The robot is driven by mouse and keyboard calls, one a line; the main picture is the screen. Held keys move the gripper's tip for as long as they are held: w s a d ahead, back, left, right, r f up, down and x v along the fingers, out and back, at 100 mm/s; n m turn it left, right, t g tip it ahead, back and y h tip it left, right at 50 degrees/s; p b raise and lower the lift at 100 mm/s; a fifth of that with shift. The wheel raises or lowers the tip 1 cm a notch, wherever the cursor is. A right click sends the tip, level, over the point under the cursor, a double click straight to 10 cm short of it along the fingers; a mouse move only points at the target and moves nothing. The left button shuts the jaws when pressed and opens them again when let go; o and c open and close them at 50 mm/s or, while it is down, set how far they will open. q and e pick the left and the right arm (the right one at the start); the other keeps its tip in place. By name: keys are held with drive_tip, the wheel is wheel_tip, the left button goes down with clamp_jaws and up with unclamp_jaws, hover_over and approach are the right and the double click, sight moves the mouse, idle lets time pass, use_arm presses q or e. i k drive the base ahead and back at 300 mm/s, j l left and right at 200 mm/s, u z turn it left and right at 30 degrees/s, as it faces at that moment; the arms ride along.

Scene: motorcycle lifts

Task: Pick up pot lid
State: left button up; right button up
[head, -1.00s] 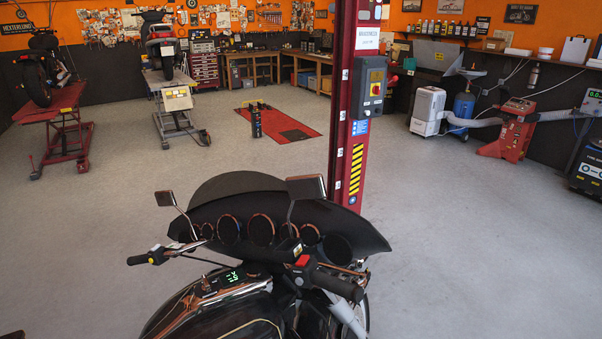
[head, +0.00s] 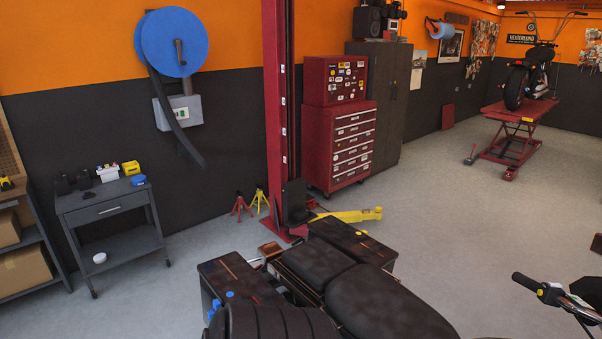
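I cannot make out a pot lid in the head view. A small white round item (head: 99,258) lies on the lower shelf of the grey cart (head: 104,210) at the left; it is too small to tell what it is. Neither of my grippers is in view.
A black motorcycle (head: 340,280) with seat and side cases fills the bottom middle. Behind it are a red lift post (head: 279,110), a yellow floor jack (head: 345,215) and a red tool chest (head: 340,145). A red lift table (head: 512,125) holds another motorcycle. Floor at right is partly clear.

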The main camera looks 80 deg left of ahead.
sight(88, 194)
drive_tip(key=u, duration=3.2)
